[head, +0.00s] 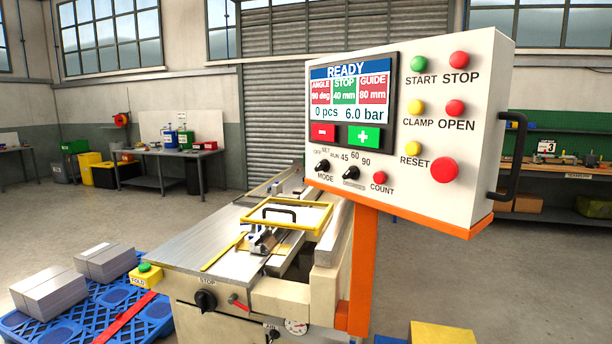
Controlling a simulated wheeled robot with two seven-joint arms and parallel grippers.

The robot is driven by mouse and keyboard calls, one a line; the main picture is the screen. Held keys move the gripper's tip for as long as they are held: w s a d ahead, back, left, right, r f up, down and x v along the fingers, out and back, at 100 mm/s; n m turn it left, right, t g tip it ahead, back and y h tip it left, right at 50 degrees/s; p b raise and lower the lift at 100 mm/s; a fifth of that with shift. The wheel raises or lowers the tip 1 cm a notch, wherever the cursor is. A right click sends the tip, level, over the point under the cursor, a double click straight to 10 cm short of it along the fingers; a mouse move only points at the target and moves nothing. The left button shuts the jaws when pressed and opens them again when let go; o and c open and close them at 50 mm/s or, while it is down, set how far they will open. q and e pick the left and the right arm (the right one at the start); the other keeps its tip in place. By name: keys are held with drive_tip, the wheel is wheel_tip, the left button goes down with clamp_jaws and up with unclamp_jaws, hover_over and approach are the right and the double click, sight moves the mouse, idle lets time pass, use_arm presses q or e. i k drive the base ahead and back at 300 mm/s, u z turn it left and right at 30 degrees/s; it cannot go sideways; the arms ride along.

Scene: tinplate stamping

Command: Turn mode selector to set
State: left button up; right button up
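The mode selector (322,166) is a small black knob at the lower left of the white control panel (455,130). The labels OFF, SET and RUN sit around its top, and MODE is printed below it. The knob is too small to tell surely which label its pointer faces. A similar black degrees knob (351,173), marked 45, 60 and 90, is just right of it. The screen (348,92) above reads READY, 90 deg, 40 mm, 80 mm, 0 pcs and 6.0 bar. Neither gripper is in view.
The panel stands on an orange post (362,270) with a black handle (513,155) at its right. The machine bed (200,245) with a yellow guard frame (312,217) is at its left. A blue pallet (75,325) holds grey stacks. Floor at right is mostly clear.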

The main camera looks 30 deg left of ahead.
sight(324, 166)
drive_tip(key=k, duration=0.3)
drive_tip(key=u, duration=0.8)
drive_tip(key=i, duration=0.65)
drive_tip(key=z, duration=0.8)
